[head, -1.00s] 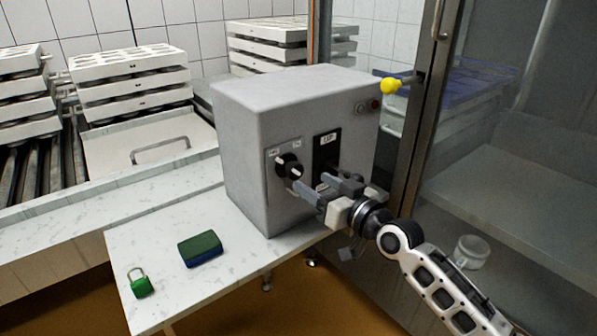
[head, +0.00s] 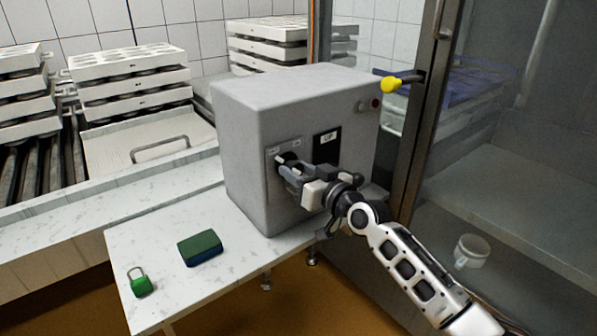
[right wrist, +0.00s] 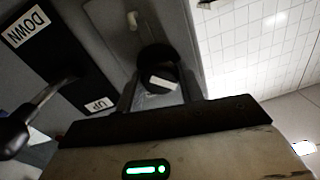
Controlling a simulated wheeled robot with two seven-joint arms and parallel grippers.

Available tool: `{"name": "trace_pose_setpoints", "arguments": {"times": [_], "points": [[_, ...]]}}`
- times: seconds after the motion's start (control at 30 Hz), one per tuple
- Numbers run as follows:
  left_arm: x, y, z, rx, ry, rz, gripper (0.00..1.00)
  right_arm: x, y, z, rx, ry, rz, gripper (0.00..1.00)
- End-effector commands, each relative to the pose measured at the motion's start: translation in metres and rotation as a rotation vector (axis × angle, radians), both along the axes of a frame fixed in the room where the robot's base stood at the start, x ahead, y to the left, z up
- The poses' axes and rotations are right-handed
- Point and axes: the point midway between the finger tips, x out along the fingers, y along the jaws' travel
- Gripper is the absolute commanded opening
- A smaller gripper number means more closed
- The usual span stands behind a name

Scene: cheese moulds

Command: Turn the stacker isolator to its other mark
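The stacker isolator is a black round knob (head: 287,158) with a white pointer, on a pale plate on the front of the grey control box (head: 245,125). My right gripper (head: 287,172) is at the knob and hides its lower right part. In the right wrist view the knob (right wrist: 158,72) lies between my two fingers, which stand apart on either side of it. Its white pointer strip shows there. I cannot tell whether the fingers touch the knob. The plate's marks are too small to read. My left gripper is not in view.
A lever panel marked UP and DOWN (right wrist: 55,50) is beside the knob; its black lever (right wrist: 15,132) sticks out near my gripper. A green padlock (head: 141,285) and a green-blue block (head: 200,247) lie on the table (head: 170,292).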

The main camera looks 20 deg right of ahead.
Motion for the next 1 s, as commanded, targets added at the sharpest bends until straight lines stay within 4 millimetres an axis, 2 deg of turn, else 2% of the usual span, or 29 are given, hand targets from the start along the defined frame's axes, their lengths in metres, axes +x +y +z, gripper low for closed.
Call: {"name": "trace_pose_setpoints", "arguments": {"times": [0.27,0.47,1.0], "points": [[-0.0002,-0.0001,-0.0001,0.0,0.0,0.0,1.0,-0.0003,0.0,-0.0004,0.034,0.013,0.001,0.15],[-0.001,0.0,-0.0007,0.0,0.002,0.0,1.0,-0.0003,0.0001,-0.0005,0.132,0.049,0.001,0.15],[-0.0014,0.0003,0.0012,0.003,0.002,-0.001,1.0,-0.0001,0.0,-0.0007,0.598,0.218,0.001,0.15]]}}
